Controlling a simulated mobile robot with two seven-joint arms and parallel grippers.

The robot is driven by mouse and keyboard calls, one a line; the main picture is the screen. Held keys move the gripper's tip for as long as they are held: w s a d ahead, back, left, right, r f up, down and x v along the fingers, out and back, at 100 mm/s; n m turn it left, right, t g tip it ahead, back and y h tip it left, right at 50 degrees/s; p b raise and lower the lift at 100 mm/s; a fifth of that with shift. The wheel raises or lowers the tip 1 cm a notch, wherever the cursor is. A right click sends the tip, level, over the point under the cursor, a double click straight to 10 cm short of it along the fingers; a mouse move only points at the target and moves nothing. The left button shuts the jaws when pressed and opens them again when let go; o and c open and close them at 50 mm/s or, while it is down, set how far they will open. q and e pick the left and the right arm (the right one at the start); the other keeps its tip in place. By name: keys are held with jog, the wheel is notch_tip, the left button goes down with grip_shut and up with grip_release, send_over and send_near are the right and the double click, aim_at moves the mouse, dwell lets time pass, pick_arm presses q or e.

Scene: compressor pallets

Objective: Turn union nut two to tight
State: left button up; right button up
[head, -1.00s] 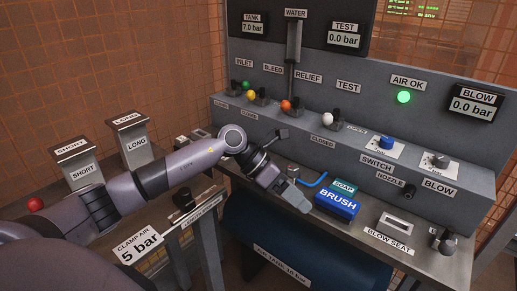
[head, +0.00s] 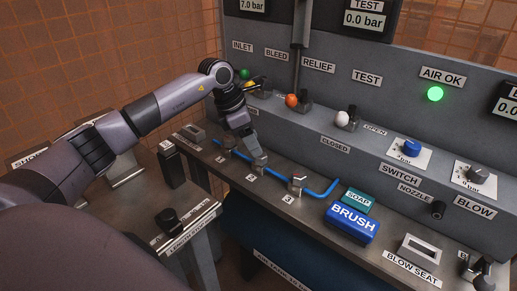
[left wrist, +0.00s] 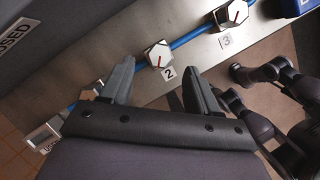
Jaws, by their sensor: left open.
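Union nut two is the metal hex nut (left wrist: 159,54) on the blue tube, beside label 2 (left wrist: 168,73). It has a pale face with a red line. In the head view nut two (head: 259,163) sits just below my left gripper (head: 251,146), partly hidden by it. In the left wrist view my left gripper (left wrist: 159,72) is open and empty, with nut two ahead of and between its spread fingers, apart from both as far as I can tell.
Nut three (head: 297,182) sits farther right on the blue tube (head: 325,190); nut one is at the left, partly hidden in the wrist view. The blue brush block (head: 351,223) and soap block (head: 357,200) lie right on the bench. The valve panel (head: 385,160) rises behind.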

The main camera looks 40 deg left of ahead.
aim_at(261, 158)
pick_arm(q)
jog(key=shift+x, duration=2.3)
jog(key=c, duration=1.1)
jog(key=shift+o, duration=0.2)
